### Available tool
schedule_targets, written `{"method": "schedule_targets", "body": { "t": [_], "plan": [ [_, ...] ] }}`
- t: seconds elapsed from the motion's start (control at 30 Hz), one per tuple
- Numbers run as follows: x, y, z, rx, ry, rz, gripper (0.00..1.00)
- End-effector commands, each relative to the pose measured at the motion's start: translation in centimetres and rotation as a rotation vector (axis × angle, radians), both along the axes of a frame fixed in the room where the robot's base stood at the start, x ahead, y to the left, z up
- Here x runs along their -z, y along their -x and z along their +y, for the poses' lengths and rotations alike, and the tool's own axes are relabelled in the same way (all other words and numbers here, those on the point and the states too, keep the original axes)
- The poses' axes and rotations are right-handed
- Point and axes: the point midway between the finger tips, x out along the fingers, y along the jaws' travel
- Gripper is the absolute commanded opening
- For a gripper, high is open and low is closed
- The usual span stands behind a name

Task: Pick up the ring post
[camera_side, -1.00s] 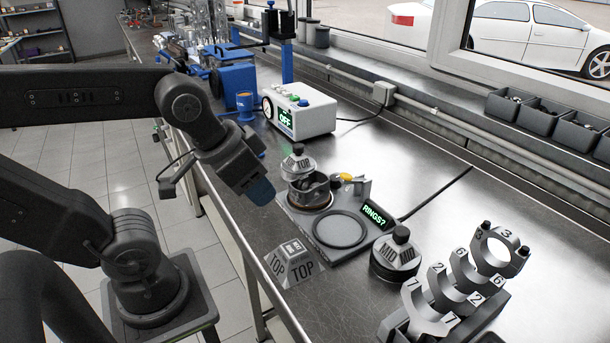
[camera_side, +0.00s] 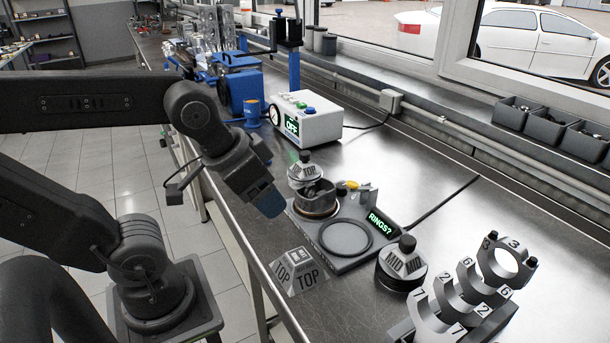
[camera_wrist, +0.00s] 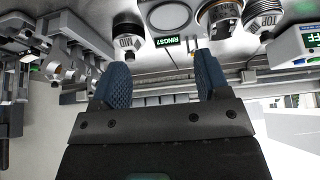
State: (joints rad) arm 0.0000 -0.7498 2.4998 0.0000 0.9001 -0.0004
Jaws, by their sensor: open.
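I cannot tell for sure which item is the ring post. Two knobbed grey pieces are candidates: one marked TOP (camera_side: 304,172) behind the cylinder at the station, and one marked MID (camera_side: 402,266) to the right. Both show in the wrist view, TOP (camera_wrist: 264,20) at upper right and MID (camera_wrist: 127,38) at upper left. The station plate (camera_side: 325,262) carries a dark ring (camera_side: 346,236) and a lit "RINGS?" display (camera_side: 382,224). My gripper (camera_side: 268,203) hangs left of the station, apart from everything. In the wrist view its blue fingers (camera_wrist: 163,82) are spread, with nothing between them.
A faceted block marked TOP (camera_side: 297,272) stands at the bench's front edge. Numbered bearing caps (camera_side: 470,288) stand on a rack at right. A white box reading OFF (camera_side: 312,124) is behind the station.

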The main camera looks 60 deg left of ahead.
Motion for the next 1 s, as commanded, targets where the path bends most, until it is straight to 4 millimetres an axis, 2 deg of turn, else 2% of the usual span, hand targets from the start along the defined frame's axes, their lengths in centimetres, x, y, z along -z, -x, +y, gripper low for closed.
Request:
{"method": "schedule_targets", "body": {
  "t": [0.17, 0.27, 0.37, 0.5, 0.6, 0.73, 0.9, 1.0],
  "plan": [
    [-1.1, -1.8, 0.9, -0.099, 0.026, 0.032, 0.69],
    [-2.6, -4.7, 2.6, -0.253, 0.064, 0.074, 0.69],
    [-3.8, -8.2, 5.0, -0.453, 0.112, 0.124, 0.69],
    [-4.5, -13.1, 9.4, -0.740, 0.171, 0.183, 0.69],
    [-4.2, -16.2, 13.1, -0.948, 0.210, 0.221, 0.69],
    [-3.0, -19.5, 18.1, -1.207, 0.248, 0.258, 0.69],
    [-1.2, -21.8, 23.1, -1.447, 0.279, 0.284, 0.69],
    [-0.5, -22.3, 24.6, -1.522, 0.286, 0.290, 0.69]
  ]
}}
